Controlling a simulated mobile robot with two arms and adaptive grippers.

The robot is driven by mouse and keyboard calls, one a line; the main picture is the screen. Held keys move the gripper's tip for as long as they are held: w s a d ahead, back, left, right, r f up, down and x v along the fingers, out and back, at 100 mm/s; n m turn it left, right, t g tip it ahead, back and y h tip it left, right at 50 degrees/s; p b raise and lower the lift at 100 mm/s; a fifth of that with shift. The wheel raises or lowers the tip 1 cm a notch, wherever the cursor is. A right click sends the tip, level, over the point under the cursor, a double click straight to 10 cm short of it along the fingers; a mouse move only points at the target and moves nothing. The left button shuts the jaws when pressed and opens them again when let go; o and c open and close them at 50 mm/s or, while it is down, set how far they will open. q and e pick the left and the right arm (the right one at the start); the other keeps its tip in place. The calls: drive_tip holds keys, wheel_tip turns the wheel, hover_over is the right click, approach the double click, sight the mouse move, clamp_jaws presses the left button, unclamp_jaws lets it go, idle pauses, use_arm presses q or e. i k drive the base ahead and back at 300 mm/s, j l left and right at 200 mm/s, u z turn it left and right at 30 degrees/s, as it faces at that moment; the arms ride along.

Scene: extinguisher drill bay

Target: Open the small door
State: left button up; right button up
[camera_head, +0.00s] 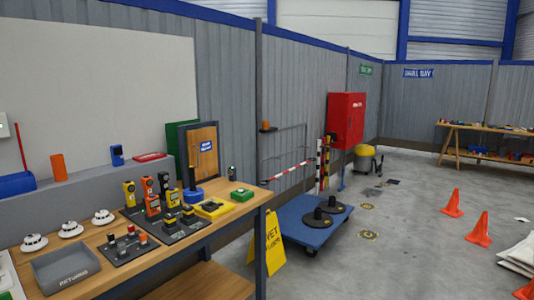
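A small wooden door (205,153) in a dark frame stands upright at the back of the workbench, left of the picture's middle. It has a small blue sign on it and looks closed. A handle is too small to make out. The lower part of the door is partly hidden by items on the bench. A red wall cabinet (346,120) hangs further back on the grey wall; its front looks closed too. Neither of my grippers is in view.
The workbench (190,250) holds yellow and orange handheld devices (150,197), white domed detectors (69,229) and a grey tray (66,269). A yellow wet-floor sign (268,243) and a blue platform cart (312,222) stand beside it. Orange cones (453,203) stand right; the floor between is mostly clear.

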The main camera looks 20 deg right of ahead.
sight(201, 142)
drive_tip(key=z, duration=0.15)
drive_tip(key=i+l, duration=0.3)
drive_tip(key=i, duration=0.2)
drive_tip(key=i+l+z, duration=0.15)
drive_tip(key=i+l, duration=0.15)
drive_tip(key=i, duration=0.2)
